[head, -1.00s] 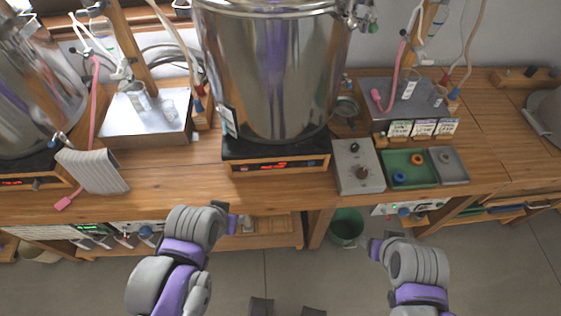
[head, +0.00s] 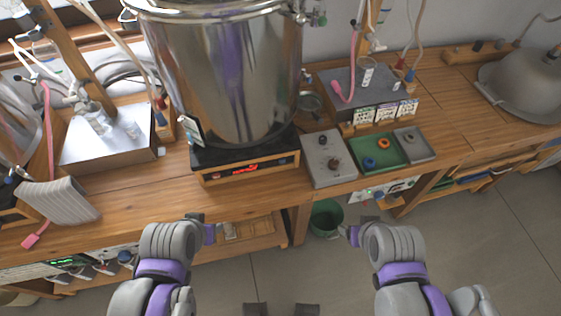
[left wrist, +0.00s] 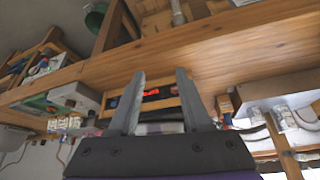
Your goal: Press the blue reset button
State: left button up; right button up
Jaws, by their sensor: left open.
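Several blue parts show in the head view, and I cannot tell which one is the reset button. A blue round piece (head: 369,162) lies in the green tray (head: 392,165). A blue knob (head: 378,195) is on a white unit under the table edge, and another blue knob (head: 126,257) is at the lower-left shelf. My left gripper (left wrist: 163,85) is open and empty in the left wrist view, facing the heater base's red display (left wrist: 151,94). My right gripper (head: 352,236) is low in front of the table; its fingers are not clear.
A large steel pot (head: 225,70) stands on the black heater base (head: 215,158). A grey box with knobs (head: 322,170) sits between it and the tray. A green bucket (head: 326,218) stands on the floor. The bench front has open wood to the left.

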dwell(0.4)
pick_arm(q)
grip_shut()
dwell(1.6)
